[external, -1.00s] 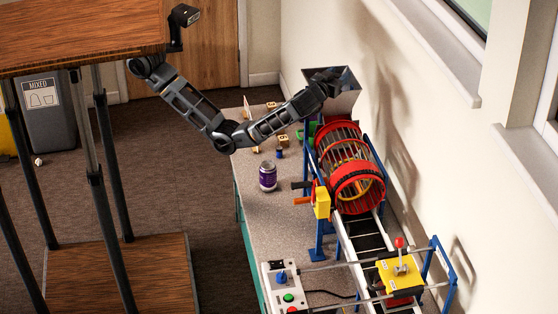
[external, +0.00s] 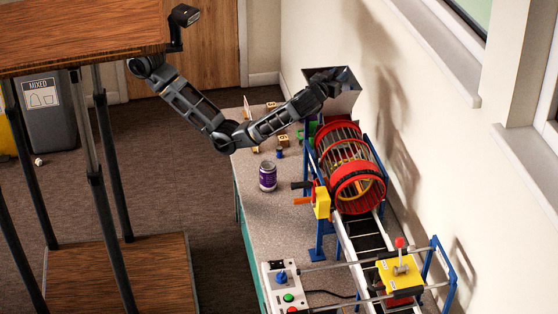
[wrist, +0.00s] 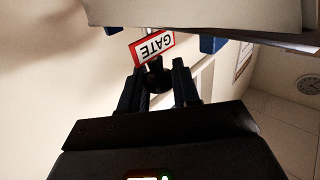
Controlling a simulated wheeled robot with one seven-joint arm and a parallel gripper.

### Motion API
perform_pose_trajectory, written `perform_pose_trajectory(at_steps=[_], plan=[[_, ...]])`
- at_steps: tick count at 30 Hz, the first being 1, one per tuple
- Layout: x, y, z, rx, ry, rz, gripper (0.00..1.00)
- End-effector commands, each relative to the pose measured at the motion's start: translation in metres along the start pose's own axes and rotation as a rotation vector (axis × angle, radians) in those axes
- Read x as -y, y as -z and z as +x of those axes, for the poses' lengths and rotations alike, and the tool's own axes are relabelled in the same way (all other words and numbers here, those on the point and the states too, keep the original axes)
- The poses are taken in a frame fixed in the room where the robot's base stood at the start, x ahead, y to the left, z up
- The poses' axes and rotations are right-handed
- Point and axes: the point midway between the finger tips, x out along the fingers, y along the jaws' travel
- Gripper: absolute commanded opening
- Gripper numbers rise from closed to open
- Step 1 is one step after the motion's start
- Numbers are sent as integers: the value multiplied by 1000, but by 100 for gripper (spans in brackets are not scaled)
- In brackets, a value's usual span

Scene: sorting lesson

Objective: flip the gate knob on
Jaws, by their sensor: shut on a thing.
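The gate knob (wrist: 155,75) is a dark knob in the wrist view, below a red-edged white label (wrist: 152,46) reading GATE. My gripper (wrist: 158,82) has its two dark fingers on either side of the knob and is shut on it. In the external view my gripper (external: 341,78) is at the grey hopper (external: 347,101) at the far end of the machine. The knob and fingertips are too small and dark to make out there, so the knob's on or off position cannot be told.
A red drum (external: 357,185) with bars lies below the hopper. A purple can (external: 268,176) and several small blocks stand on the bench (external: 255,215). A control box (external: 284,291) is at the front. The wall runs close along the right side.

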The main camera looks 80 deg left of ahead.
Motion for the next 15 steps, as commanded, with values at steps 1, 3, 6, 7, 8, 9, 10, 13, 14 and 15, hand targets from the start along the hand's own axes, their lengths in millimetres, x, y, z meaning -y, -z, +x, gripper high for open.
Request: perform_pose_trajectory(at_steps=[1,3,6,7,8,9,10,13,14,15], plan=[[0,5,0,-2,-1,-3,0],[0,17,0,-2,-1,-5,0],[0,40,-1,-3,-2,-6,0],[0,47,-1,-3,-1,-5,0],[0,53,-1,-3,-1,-5,0],[0,61,-1,-3,-1,-5,0],[0,65,-1,-2,-1,-4,0],[0,75,-1,-2,-2,-2,0],[0,77,-1,-3,-2,-2,0],[0,78,-1,-3,-2,-2,0]])
